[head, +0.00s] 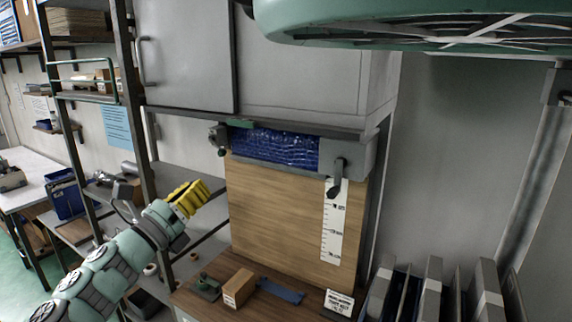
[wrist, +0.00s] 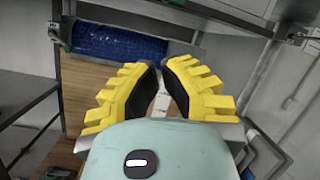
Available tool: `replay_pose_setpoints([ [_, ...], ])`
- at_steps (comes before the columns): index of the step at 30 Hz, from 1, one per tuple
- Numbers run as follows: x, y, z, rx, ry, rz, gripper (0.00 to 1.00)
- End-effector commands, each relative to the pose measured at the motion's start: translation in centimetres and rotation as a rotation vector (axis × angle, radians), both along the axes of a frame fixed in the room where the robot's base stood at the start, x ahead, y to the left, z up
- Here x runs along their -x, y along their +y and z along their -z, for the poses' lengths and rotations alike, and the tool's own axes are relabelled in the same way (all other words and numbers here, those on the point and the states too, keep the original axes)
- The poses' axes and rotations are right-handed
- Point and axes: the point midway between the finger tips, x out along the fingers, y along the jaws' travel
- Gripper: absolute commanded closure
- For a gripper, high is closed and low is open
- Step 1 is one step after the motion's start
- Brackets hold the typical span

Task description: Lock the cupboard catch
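A grey cupboard (head: 300,55) hangs on the wall. Below it is a wooden panel (head: 275,215) with a blue strip along its top; the strip also shows in the wrist view (wrist: 118,42). A dark lever (head: 338,178), apparently the catch, hangs tilted downward from a grey block (head: 357,152) at the panel's upper right. In the wrist view I cannot make the lever out; my fingers cover that area. My gripper (head: 200,192) has yellow ribbed fingers and is left of the panel, apart from the lever. In the wrist view its fingertips (wrist: 161,66) are nearly together, with nothing between them.
A small cardboard box (head: 239,287) and a blue flat piece (head: 281,290) lie on the ledge below the panel. Upright grey files (head: 430,288) stand at lower right. A dark shelf post (head: 132,90) stands at left. The space before the panel looks clear.

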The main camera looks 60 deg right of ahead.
Motion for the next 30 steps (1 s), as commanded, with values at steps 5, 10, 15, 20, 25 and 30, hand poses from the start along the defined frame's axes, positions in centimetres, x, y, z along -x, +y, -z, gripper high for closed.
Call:
replay_pose_setpoints([
  [5,0.9,-3.5,0.5,-0.074,-0.286,-0.085,1.00],
  [10,1.0,-4.4,0.1,-0.091,-0.389,-0.123,1.00],
  [15,0.9,-4.4,0.0,-0.092,-0.394,-0.127,1.00],
  [20,0.9,-4.4,0.0,-0.092,-0.392,-0.127,1.00],
  [25,0.8,-5.0,-0.5,-0.089,-0.388,-0.127,1.00],
  [30,0.8,-6.7,-1.1,-0.089,-0.387,-0.125,1.00],
])
